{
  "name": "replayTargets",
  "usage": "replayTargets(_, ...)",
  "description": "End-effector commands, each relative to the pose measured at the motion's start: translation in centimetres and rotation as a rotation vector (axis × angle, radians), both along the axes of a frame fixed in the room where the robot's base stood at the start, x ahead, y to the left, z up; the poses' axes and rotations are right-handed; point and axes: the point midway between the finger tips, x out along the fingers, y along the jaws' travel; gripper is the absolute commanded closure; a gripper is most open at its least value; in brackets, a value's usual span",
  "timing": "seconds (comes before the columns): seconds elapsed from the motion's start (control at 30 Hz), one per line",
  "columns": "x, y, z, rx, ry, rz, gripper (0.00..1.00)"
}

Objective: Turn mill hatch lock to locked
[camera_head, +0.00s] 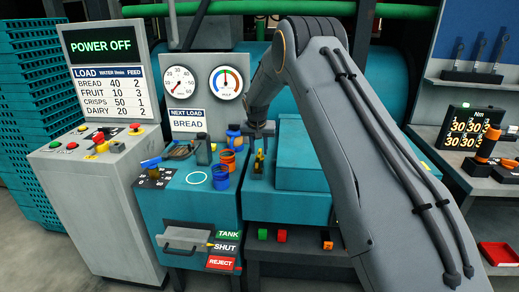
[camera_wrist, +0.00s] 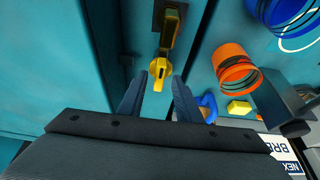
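The hatch lock is a yellow lever (camera_wrist: 167,45) on a dark plate (camera_wrist: 170,14) fixed to the teal mill housing. In the wrist view its free end points toward my gripper (camera_wrist: 158,88). My gripper is open, with its two dark fingers apart. The lever's end shows in line with the gap between the fingertips, with no clear contact on either side. In the head view the yellow lever (camera_head: 258,163) is small, just under my gripper (camera_head: 259,142), which my arm partly hides. The lock's labels cannot be read.
Orange (camera_head: 228,160) and blue (camera_head: 221,178) ring-shaped parts stand left of the lock on the teal counter. The orange one (camera_wrist: 234,68) is close to the right of my fingers in the wrist view. The control console (camera_head: 97,147) is at the left. A screen (camera_head: 98,47) reads POWER OFF.

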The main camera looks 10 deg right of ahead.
Motion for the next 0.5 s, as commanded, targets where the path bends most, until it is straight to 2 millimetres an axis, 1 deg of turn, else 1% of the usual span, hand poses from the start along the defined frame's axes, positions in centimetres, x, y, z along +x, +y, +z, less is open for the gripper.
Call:
replayTargets(0.03,0.07,-0.08,-0.41,0.000,0.002,0.000,0.69)
replayTargets(0.2,0.35,-0.17,-1.03,-0.001,0.001,0.000,0.69)
replayTargets(0.43,0.37,-0.18,-1.09,-0.001,0.001,0.000,0.69)
replayTargets(0.47,0.37,-0.18,-1.09,-0.001,0.001,0.000,0.70)
replayTargets(0.5,0.37,-0.18,-1.09,-0.001,0.001,0.000,0.77)
